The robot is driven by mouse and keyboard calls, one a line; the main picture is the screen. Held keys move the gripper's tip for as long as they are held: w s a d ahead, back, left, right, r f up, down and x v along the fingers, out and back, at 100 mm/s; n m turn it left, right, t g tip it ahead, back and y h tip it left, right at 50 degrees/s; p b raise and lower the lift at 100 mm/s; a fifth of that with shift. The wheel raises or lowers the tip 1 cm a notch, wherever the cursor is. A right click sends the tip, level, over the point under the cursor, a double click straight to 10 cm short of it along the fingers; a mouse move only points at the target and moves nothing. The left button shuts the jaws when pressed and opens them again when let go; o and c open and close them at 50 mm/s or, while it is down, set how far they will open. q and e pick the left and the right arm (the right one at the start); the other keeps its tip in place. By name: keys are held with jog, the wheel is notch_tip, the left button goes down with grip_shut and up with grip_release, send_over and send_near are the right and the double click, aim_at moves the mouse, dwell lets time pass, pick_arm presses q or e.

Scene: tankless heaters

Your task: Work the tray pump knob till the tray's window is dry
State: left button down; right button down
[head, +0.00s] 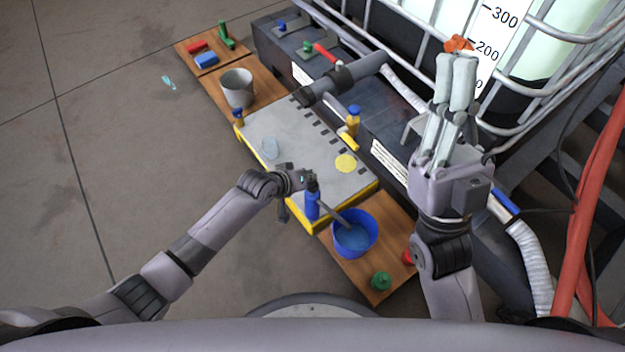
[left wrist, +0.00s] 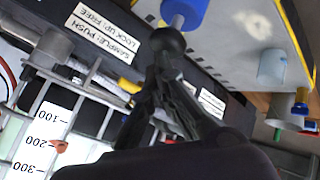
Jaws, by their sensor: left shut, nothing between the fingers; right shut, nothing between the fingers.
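The grey tray (head: 305,140) with yellow edges lies along the dark base of a caged tank. A blue pump body (head: 312,206) stands at its near corner, with a dark round knob (head: 312,183) on top; the knob shows on a grey rod in the left wrist view (left wrist: 167,40). My left gripper (head: 299,179) is shut beside the knob, its fingertips close to it; I cannot tell if they touch. A pale bluish glassy shape (head: 270,148) and a yellow disc (head: 345,163) are on the tray; which is the window is unclear. My right gripper (head: 459,75) is shut and empty before the tank.
A blue bucket (head: 354,233) with bluish liquid stands by the pump under a grey spout. A grey bucket (head: 237,88) stands beyond the tray. A yellow bottle with a blue cap (head: 353,120) and a red-handled valve (head: 325,52) are near the tank.

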pick_arm(q)
jog(key=shift+r+p, duration=0.45)
jog(key=shift+p, duration=0.1)
jog(key=shift+r+p, duration=0.5)
jog(key=shift+p, duration=0.05)
jog(key=shift+r+p, duration=0.4)
jog(key=shift+p, duration=0.05)
pick_arm(e)
jog(key=w+a+f+g+h, duration=0.1)
jog(key=w+f+g+h, duration=0.1)
jog(key=w+f+g, duration=0.5)
jog(key=shift+w+f+g+h, duration=0.3)
jog(key=shift+w+f+g, duration=0.1)
jog(key=shift+w+f, duration=0.55)
